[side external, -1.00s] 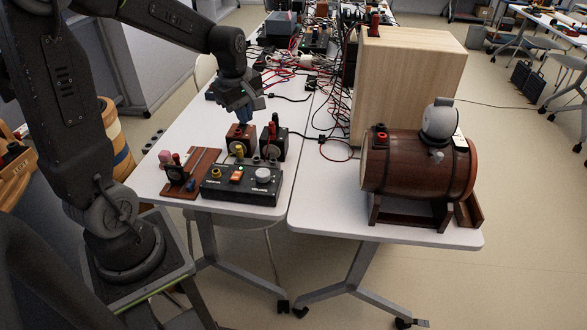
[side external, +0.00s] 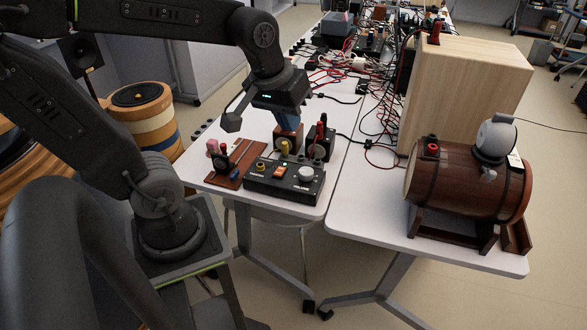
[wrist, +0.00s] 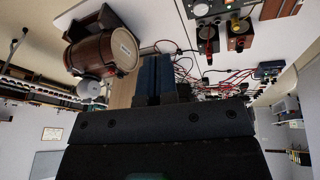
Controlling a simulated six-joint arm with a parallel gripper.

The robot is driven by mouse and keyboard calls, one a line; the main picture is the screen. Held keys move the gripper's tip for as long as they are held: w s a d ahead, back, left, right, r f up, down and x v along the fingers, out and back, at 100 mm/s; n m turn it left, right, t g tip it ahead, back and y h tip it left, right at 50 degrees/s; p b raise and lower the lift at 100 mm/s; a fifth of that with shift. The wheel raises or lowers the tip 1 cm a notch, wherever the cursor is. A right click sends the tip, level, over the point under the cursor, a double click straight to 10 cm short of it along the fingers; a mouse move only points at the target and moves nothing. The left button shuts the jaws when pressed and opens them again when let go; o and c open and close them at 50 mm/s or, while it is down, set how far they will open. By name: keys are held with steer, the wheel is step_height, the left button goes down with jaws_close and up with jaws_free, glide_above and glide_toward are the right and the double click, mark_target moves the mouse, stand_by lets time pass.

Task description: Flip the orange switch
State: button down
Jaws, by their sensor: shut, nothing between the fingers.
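The orange switch (side external: 280,171) sits on top of a black control box (side external: 287,184) near the front of the left white table, between a yellow socket and a round grey knob. My gripper (side external: 289,127) points down behind the box, in front of or above a small wooden block in the picture; I cannot tell its exact height. In the wrist view its blue fingers (wrist: 152,75) are together with nothing between them. The box's edge (wrist: 207,8) shows at the top of the wrist view. I cannot make out the switch there.
A wooden board with small parts (side external: 233,164) lies left of the box. Small blocks with terminals (side external: 319,146) stand behind it. A barrel (side external: 463,182) and a tall wooden cabinet (side external: 480,90) stand on the right table. Loose cables cover the back.

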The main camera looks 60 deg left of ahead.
steer(key=w+a+f+n+g, duration=0.2)
steer(key=w+a+f+n, duration=0.15)
steer(key=a+n, duration=0.25)
steer(key=n+g+h, duration=0.2)
steer(key=n+g, duration=0.1)
steer(key=n, duration=1.2)
glide_above(278, 173)
steer(key=w+a, duration=0.2)
step_height(278, 173, down, 12)
steer(key=f, duration=0.4)
steer(key=s+d+f, duration=0.1)
steer(key=f, duration=0.8)
steer(key=shift+s+d+f, duration=0.15)
steer(key=shift+s+d, duration=0.25)
